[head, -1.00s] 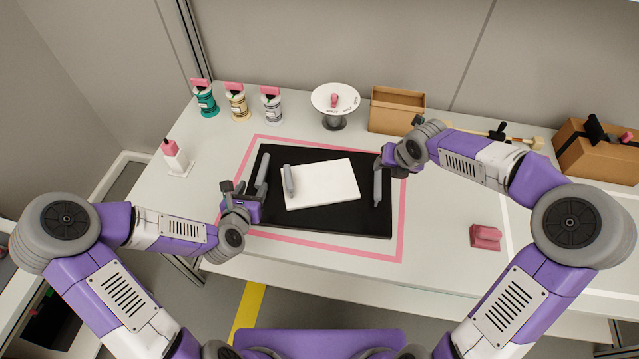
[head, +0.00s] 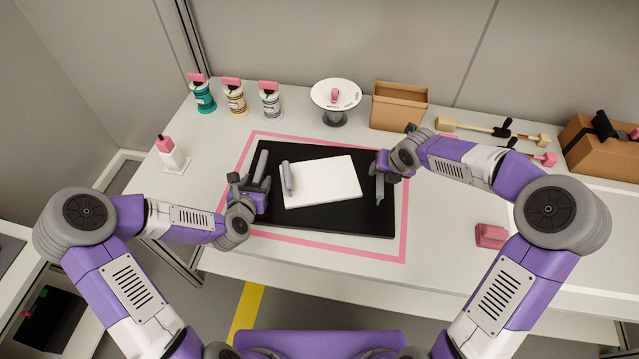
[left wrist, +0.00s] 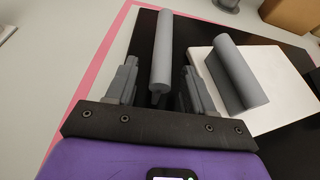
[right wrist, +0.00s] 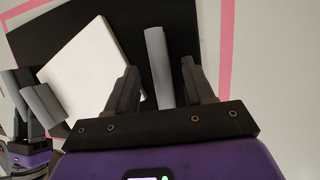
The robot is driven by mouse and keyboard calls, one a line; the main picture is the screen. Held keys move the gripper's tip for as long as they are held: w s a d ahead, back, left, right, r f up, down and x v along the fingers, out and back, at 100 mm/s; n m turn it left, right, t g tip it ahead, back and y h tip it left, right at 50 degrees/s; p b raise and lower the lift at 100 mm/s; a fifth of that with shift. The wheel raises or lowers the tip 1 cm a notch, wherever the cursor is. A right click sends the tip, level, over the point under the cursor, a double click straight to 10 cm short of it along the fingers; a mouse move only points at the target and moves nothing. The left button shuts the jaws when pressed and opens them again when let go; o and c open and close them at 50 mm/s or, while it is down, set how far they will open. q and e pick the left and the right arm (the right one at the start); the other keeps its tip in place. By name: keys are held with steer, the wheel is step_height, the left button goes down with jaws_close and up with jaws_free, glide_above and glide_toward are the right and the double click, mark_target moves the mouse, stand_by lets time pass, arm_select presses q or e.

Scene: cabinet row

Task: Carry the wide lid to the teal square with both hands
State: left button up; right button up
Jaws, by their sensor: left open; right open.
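The wide lid is a flat black panel (head: 330,222) lying on the bench, with a grey bar handle near each end. My left gripper (head: 252,186) is open at the left handle (head: 261,167); in the left wrist view that handle (left wrist: 162,50) runs between the parted fingers (left wrist: 162,85). My right gripper (head: 386,168) is open at the right handle (head: 380,190); in the right wrist view that handle (right wrist: 157,55) shows between the fingers (right wrist: 160,85). I cannot tell whether any finger touches. No teal square is visible.
A white board (head: 335,182) with a grey handle (head: 287,178) lies on the panel. A pink outline (head: 300,246) surrounds the panel. A pink block (head: 490,235) sits right.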

arm_select(q)
steer(key=shift+x, duration=1.7)
arm_select(e)
steer(key=shift+x, duration=1.7)
arm_select(q)
jaws_close()
arm_select(e)
jaws_close()
steer(key=shift+r, duration=0.1)
